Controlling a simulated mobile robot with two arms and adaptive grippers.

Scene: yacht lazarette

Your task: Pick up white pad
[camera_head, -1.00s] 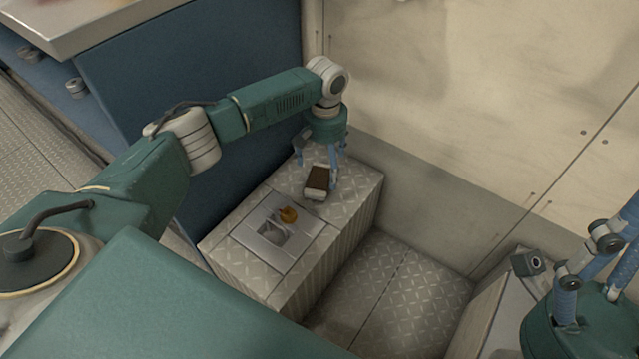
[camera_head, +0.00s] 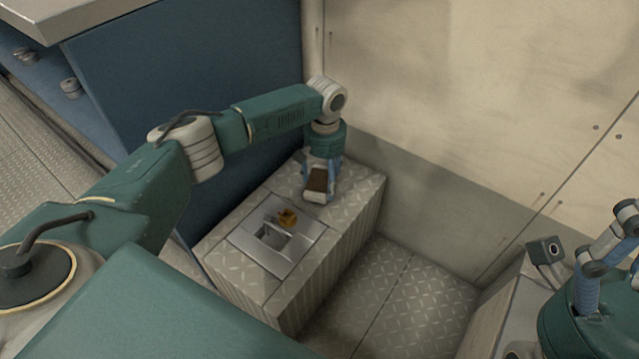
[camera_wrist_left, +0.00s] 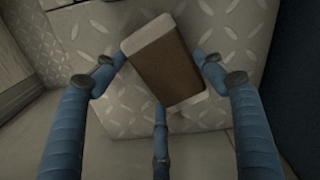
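The white pad (camera_head: 314,197) is a block with a brown top face and white ends and sides. It is on top of the tread-plate box, beyond the recessed metal panel. My left gripper (camera_head: 318,178) is lowered around it from above. In the left wrist view the pad (camera_wrist_left: 163,64) lies tilted between the spread blue fingers (camera_wrist_left: 160,62). One fingertip is close to each side, and a third finger is below. The fingers do not look closed on it; contact is unclear. My right gripper (camera_head: 612,250) is at the lower right, partly cut off, with no object seen in it.
The tread-plate box (camera_head: 345,235) has a metal panel (camera_head: 305,238) with a square opening and a small orange-brown object (camera_head: 288,218). A blue cabinet side (camera_head: 190,80) stands left of it, a pale wall (camera_head: 450,90) behind. Tread-plate floor (camera_head: 400,290) is clear to its right.

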